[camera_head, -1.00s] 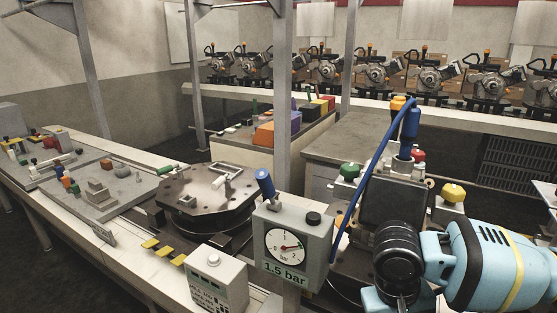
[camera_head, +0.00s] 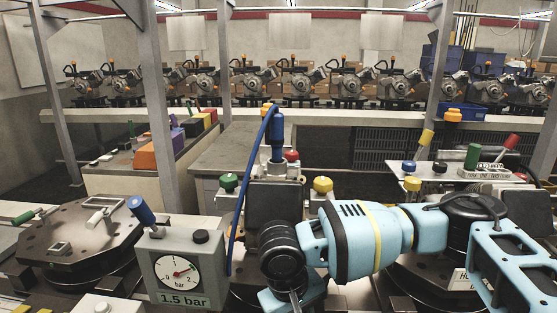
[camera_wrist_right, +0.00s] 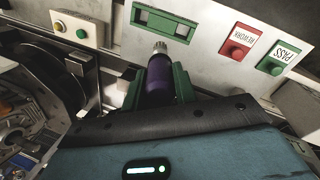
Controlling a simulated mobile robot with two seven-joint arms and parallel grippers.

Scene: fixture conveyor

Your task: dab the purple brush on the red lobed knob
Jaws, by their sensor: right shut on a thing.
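In the right wrist view my right gripper (camera_wrist_right: 160,82) has green fingers shut on the purple brush (camera_wrist_right: 159,80), a dark purple cylinder with a pale tip pointing away from the wrist. In the head view a red knob (camera_head: 291,156) sits at the back of the central fixture, beside the blue-topped cylinder; its lobes are too small to make out. My right arm crosses in front of this fixture from the right, and its gripper cannot be made out there. The red knob is not identifiable in the wrist view. My left gripper is in neither current view.
Green (camera_head: 229,182) and yellow (camera_head: 323,185) knobs flank the central fixture. A pressure gauge box (camera_head: 180,268) stands at front left, with a blue hose (camera_head: 240,190) nearby. The wrist view shows a panel with red (camera_wrist_right: 237,47) and green (camera_wrist_right: 278,60) buttons.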

